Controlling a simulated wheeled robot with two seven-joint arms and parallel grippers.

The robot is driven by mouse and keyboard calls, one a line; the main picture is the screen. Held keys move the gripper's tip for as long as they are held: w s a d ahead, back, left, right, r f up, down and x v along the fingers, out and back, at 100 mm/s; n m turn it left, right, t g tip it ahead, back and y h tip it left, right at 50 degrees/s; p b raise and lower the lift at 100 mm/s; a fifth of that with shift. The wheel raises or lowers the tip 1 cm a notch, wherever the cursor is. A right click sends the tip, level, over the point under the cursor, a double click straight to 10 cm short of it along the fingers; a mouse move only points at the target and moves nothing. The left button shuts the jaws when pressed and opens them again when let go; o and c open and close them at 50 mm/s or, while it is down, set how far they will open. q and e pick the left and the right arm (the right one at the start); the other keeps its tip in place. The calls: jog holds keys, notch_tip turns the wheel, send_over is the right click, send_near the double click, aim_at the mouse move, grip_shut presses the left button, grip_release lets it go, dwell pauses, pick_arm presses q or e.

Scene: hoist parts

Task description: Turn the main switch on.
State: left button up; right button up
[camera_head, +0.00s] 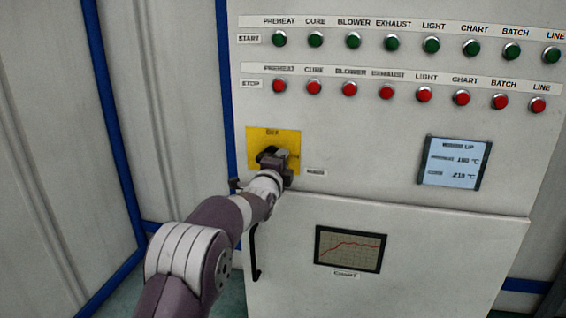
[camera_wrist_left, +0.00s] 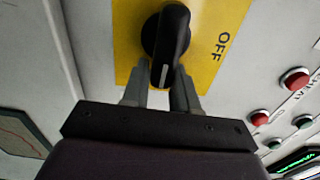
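The main switch is a black rotary knob (camera_head: 268,153) on a yellow plate (camera_head: 289,139) marked OFF at its top in the head view. In the left wrist view the knob (camera_wrist_left: 168,45) has a white mark on its handle end, which points down toward my fingers and away from the OFF lettering on the right. In the head view that is toward the right. In the head view the left gripper (camera_head: 277,166) partly covers the knob. My right gripper is out of view.
Green start buttons (camera_head: 391,43) and red stop buttons (camera_head: 386,92) run in rows above. A display (camera_head: 453,162) is at right. Below, a cabinet door (camera_head: 420,250) carries a chart screen (camera_head: 350,249) and a black handle (camera_head: 254,252) close to my arm.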

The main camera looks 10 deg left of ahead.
pick_arm(q)
jog(key=o, duration=0.3)
jog(key=shift+a+f, duration=0.1)
jog(key=shift+a, duration=0.35)
jog(key=shift+o, duration=0.2)
jog(key=shift+a, duration=0.2)
jog(key=shift+d, duration=0.25)
jog(key=shift+s, duration=0.25)
jog(key=s, duration=1.2)
jog(key=shift+a, duration=0.25)
